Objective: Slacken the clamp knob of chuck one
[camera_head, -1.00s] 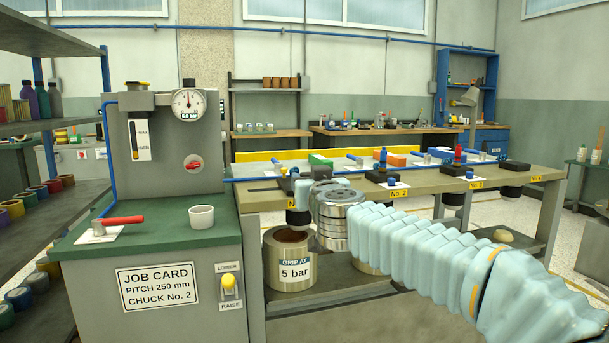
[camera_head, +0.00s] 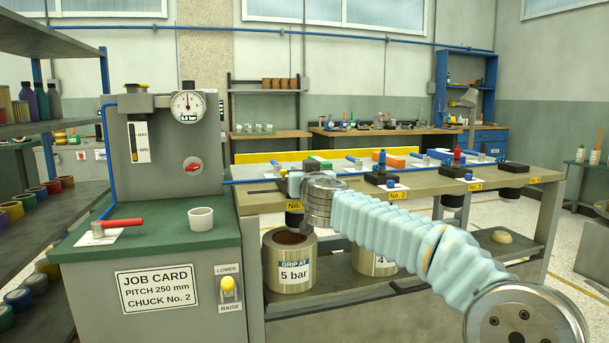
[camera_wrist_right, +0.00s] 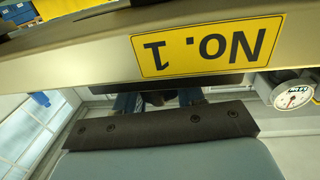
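The first chuck station carries the No. 1 label (camera_wrist_right: 205,47), which shows upside down and large in the right wrist view. In the head view a dark chuck body (camera_head: 294,218) hangs under the bench edge there. My right gripper (camera_wrist_right: 160,100) is at this station, just beyond the label plate. Two blue finger-like parts flank something dark, and the dark bracket in front hides most of them. In the head view my right wrist covers the station, and I cannot make out chuck one's clamp knob. My left gripper is not in view.
The No. 2 station (camera_head: 398,194) is to the right, with a blue knob (camera_head: 391,183) on a white plate.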

